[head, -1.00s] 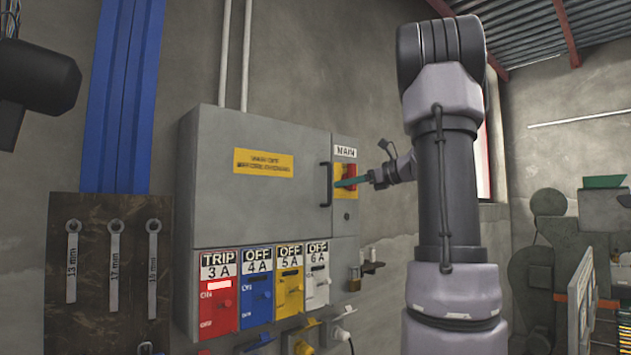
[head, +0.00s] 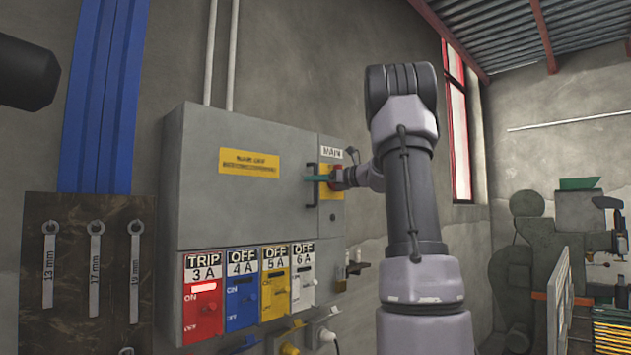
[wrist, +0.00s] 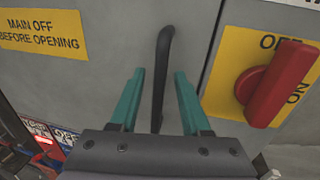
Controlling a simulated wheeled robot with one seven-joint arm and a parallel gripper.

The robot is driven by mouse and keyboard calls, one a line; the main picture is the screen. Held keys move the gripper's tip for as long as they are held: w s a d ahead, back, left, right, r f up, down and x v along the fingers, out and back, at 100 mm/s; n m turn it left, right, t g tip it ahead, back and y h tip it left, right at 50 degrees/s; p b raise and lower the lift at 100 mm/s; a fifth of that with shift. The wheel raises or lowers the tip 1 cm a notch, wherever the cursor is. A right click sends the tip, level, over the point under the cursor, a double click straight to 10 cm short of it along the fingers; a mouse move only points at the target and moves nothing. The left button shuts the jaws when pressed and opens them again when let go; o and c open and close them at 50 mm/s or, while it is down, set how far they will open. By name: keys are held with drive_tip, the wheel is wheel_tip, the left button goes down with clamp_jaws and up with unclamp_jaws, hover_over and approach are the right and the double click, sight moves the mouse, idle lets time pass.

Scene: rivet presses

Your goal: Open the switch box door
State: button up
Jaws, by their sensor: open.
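The grey switch box door (head: 235,185) is closed, with a yellow sign (head: 249,162) on it; in the wrist view the sign (wrist: 42,28) reads "MAIN OFF BEFORE OPENING". A black vertical handle (wrist: 161,75) is at the door's right edge and shows in the head view (head: 311,186). My gripper (wrist: 157,75) is open, its two teal fingers on either side of the handle, with gaps to both. In the head view my gripper (head: 316,178) is at the handle. The red main switch (wrist: 278,85) sits on a yellow plate just right of the door.
Below the door are breaker panels: red TRIP 3A (head: 203,300), blue 4A (head: 241,295), yellow 5A (head: 274,290) and white 6A (head: 303,282). A board with wrenches (head: 88,275) is at left.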

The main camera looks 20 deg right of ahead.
drive_tip(key=shift+w+a, duration=0.1)
clamp_jaws()
idle(1.4)
